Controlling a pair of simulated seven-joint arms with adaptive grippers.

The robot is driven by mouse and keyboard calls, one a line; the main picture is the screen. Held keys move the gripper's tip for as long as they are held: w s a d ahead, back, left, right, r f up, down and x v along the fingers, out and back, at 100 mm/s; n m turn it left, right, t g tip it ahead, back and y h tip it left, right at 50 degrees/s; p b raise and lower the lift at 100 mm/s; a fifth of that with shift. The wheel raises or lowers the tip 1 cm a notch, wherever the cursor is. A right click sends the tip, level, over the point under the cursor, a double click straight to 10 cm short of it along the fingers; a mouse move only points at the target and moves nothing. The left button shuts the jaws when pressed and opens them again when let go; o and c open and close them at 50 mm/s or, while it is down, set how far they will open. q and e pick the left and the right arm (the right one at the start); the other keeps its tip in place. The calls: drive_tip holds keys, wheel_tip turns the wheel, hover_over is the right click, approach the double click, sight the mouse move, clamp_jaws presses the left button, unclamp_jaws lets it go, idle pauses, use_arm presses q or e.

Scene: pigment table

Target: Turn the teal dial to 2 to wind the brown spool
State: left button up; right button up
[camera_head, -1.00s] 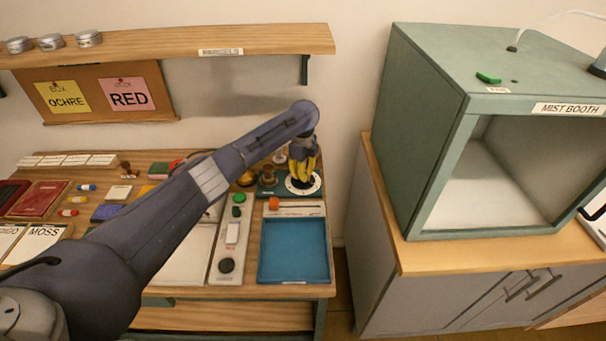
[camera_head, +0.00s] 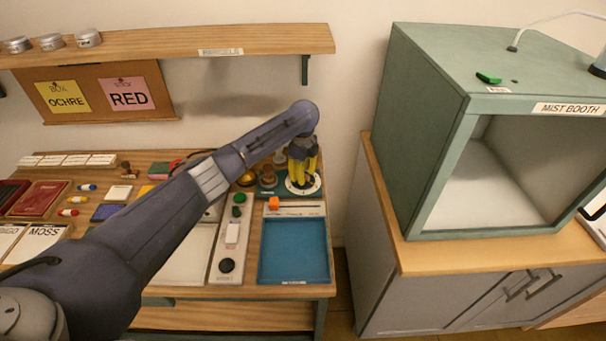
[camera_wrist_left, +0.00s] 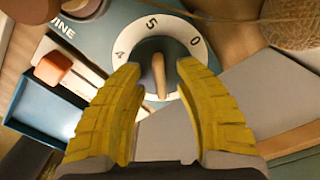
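The dial (camera_wrist_left: 138,47) has a dark round knob with a tan bar on a white numbered ring, set on a teal base. The wrist view shows 4, 5 and 0; the lower ring is hidden. The bar's upper end lies toward 5, but I cannot tell which end is the pointer. My left gripper (camera_wrist_left: 160,70) is over the dial, its yellow fingers apart on either side of the bar, with gaps beside it. The left gripper (camera_head: 302,182) also shows in the head view. A brown spool-like piece (camera_head: 267,172) stands left of the dial. My right gripper is not in view.
A blue tray (camera_head: 293,281) and an orange block (camera_head: 274,203) lie in front of the dial. A grey button panel (camera_head: 222,266) is to their left. The green mist booth (camera_head: 425,130) stands on a cabinet to the right. A shelf (camera_head: 160,46) hangs above.

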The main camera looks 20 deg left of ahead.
use_arm(q)
drive_tip(key=shift+r, duration=0.1)
drive_tip(key=shift+r, duration=3.65)
